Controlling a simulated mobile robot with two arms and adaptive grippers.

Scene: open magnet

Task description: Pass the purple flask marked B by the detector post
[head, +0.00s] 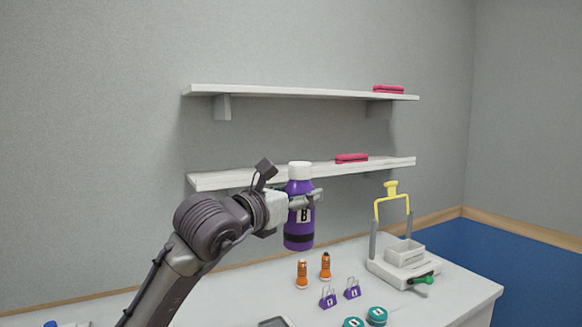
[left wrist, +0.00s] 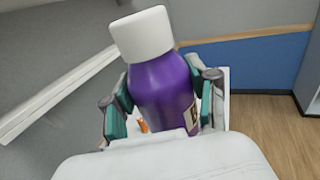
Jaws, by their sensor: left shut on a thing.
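The purple flask (head: 299,232) has a white cap, a dark band near its base and a label marked B. It is held upright in the air above the table, in front of the lower shelf. My left gripper (head: 305,200) is shut on its upper body. In the left wrist view the flask (left wrist: 162,88) sits between the two teal-padded fingers (left wrist: 160,100). On the table at the right stands a white device (head: 403,262) with two grey posts and a yellow top frame; I cannot tell whether it is the detector post. My right gripper is not in view.
Two orange bottles (head: 302,274), two purple binder clips (head: 328,298) and two teal round tins (head: 376,315) stand on the white table (head: 455,290). A green-handled item (head: 423,279) lies by the device. Two wall shelves (head: 290,91) carry red cases (head: 388,89).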

